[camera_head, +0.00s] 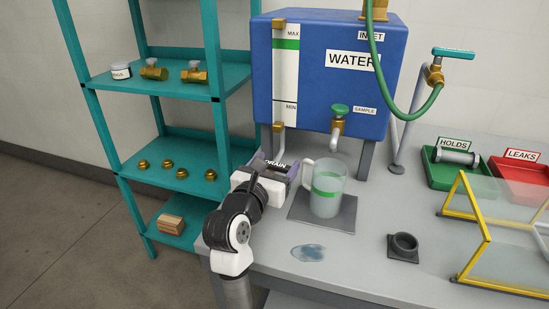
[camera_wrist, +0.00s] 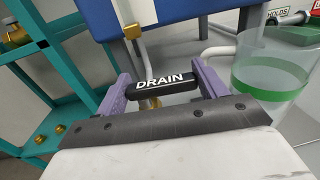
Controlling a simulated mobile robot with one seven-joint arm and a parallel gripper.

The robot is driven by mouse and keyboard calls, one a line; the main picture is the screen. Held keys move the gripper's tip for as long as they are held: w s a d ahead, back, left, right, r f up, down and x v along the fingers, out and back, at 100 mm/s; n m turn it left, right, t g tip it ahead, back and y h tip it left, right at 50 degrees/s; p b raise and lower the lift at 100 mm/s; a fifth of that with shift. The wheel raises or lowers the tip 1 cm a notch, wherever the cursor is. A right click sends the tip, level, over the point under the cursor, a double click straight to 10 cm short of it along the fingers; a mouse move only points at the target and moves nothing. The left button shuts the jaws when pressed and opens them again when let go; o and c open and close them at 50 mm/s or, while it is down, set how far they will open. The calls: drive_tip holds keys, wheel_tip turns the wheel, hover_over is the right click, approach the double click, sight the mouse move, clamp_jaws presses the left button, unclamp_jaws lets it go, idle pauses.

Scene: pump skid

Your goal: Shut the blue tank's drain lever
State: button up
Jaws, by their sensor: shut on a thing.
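The blue tank (camera_head: 330,75) labelled WATER stands on legs at the back of the bench. Its black drain lever (camera_wrist: 163,90), marked DRAIN, lies crosswise between my gripper's purple fingers in the wrist view. My gripper (camera_head: 279,168) is at the tank's lower left front, shut on the lever. The brass valve body (camera_wrist: 150,103) shows only partly behind the lever. In the head view the lever (camera_head: 275,163) is mostly hidden by my gripper. A clear jug (camera_head: 327,188) with a green band stands just right of my gripper on a grey pad.
A teal shelf (camera_head: 165,170) with brass fittings stands close on the left. A puddle (camera_head: 309,253) lies on the bench before the jug. A black ring holder (camera_head: 403,246), yellow-framed guard (camera_head: 480,225), green tray (camera_head: 437,178) and red tray (camera_head: 515,190) are to the right.

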drive_tip(key=shift+w+n+t+y+p, duration=0.1)
drive_tip(key=shift+n+t+y+p, duration=0.3)
drive_tip(key=shift+n+y+p, duration=0.5)
drive_tip(key=o, duration=1)
